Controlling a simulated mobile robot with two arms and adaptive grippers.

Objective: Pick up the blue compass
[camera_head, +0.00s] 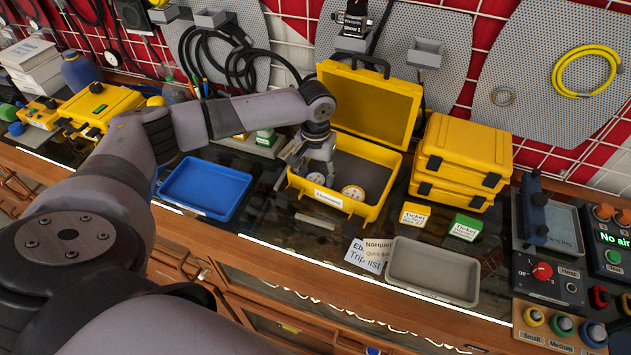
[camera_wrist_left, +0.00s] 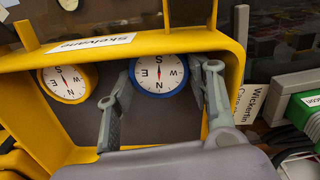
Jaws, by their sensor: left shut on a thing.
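The blue compass (camera_wrist_left: 160,74), with a white dial and blue rim, is between the two fingers of my left gripper (camera_wrist_left: 163,82) in the left wrist view. The gripper is shut on its rim from both sides. In the head view my left gripper (camera_head: 306,158) reaches down into the open yellow case (camera_head: 378,210). A yellow-rimmed compass (camera_wrist_left: 67,83) lies in the same case, apart from the fingers; it also shows in the head view (camera_head: 353,192). I cannot tell whether the blue compass touches the case floor. My right gripper is not in view.
The raised lid (camera_head: 368,100) stands behind my gripper. Stacked yellow cases (camera_head: 462,160) are to the right and a blue tray (camera_head: 206,188) to the left. A grey tray (camera_head: 434,270) and ticket boxes (camera_head: 414,214) are in front and to the right.

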